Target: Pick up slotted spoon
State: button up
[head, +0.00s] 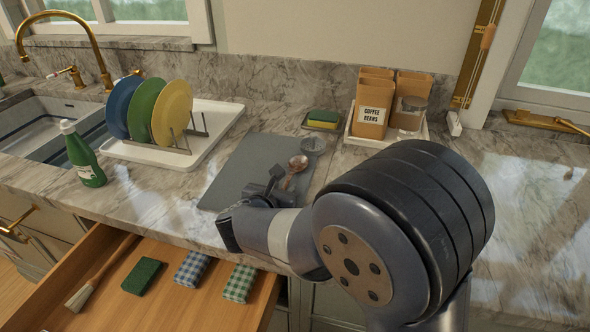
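A brown spoon (298,162) lies on the grey mat (242,165) on the counter, with its bowl pointing away from me. Slots in its bowl are too small to make out. A grey round utensil head (314,144) lies just beyond it to the right. It is unclear which is the slotted spoon. My gripper (273,181) is low over the front of the mat, close to the near end of the brown spoon's handle. My wrist hides part of the gripper, so its opening and any contact with the handle are unclear.
A dish rack (207,134) with coloured plates and a green bottle (83,155) stand left. An open drawer (120,262) juts out in front. Counter to the right is clear.

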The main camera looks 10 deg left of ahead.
grip_shut()
jog(key=shift+r, duration=0.1)
